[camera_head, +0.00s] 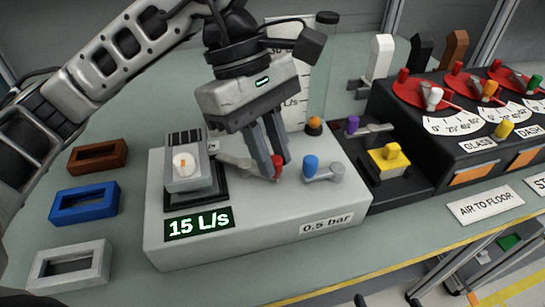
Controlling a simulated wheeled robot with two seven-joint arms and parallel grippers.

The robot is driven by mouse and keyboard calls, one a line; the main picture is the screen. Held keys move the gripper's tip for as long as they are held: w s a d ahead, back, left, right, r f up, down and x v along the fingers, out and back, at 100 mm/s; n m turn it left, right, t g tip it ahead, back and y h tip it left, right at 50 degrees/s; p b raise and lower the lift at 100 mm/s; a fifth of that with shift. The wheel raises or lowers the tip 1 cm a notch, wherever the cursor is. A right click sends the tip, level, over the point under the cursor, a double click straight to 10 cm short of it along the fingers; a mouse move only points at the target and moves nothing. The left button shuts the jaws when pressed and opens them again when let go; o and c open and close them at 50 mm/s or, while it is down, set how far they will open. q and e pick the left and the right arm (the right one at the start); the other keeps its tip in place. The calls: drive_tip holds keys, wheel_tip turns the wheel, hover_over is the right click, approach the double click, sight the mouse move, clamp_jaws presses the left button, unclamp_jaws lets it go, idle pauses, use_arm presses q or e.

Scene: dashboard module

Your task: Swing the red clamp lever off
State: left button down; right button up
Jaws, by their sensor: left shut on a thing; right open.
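The red clamp lever (278,162) shows its red knob on the grey box (290,241), right of a clamped block with a white dial (184,163). A metal lever arm (235,160) runs from that block toward the red knob. My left gripper (276,170) reaches down from above, its fingers shut on the red knob. The fingers hide part of the knob. My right gripper is not in view.
A blue-knobbed lever (311,165) stands just right of my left gripper, and an orange knob (314,125) behind it. A yellow-topped block (388,160) and a purple knob (353,124) sit further right. Brown, blue and grey frames lie at left.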

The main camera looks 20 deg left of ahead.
use_arm(q)
drive_tip(key=shift+s+f+m+g+b, duration=0.15)
drive_tip(key=shift+s+m+g+b, duration=0.15)
drive_tip(key=shift+m+b, duration=0.55)
drive_tip(key=m+b, duration=0.1)
drive_tip(key=s+m+y, duration=0.1)
drive_tip(key=m, duration=0.1)
drive_tip(key=shift+a+g+b, duration=0.15)
drive_tip(key=shift+g+b, duration=0.2)
drive_tip(key=shift+g, duration=0.05)
drive_tip(key=shift+s+a+r+m, duration=0.2)
drive_tip(key=shift+m, duration=0.65)
drive_tip(key=m, duration=0.1)
drive_tip(key=m+g+y, duration=0.1)
drive_tip(key=m, duration=0.1)
drive_tip(key=shift+s+a+y, duration=0.3)
drive_tip(key=shift+s+a, duration=0.05)
drive_tip(key=shift+s, duration=0.05)
use_arm(e)
drive_tip(key=shift+a+f+t, duration=0.2)
drive_tip(key=shift+f+t, duration=0.1)
drive_tip(key=shift+f, duration=0.3)
use_arm(q)
drive_tip(key=shift+a+m, duration=0.1)
drive_tip(key=shift+m, duration=0.3)
use_arm(e)
drive_tip(key=shift+f, duration=0.25)
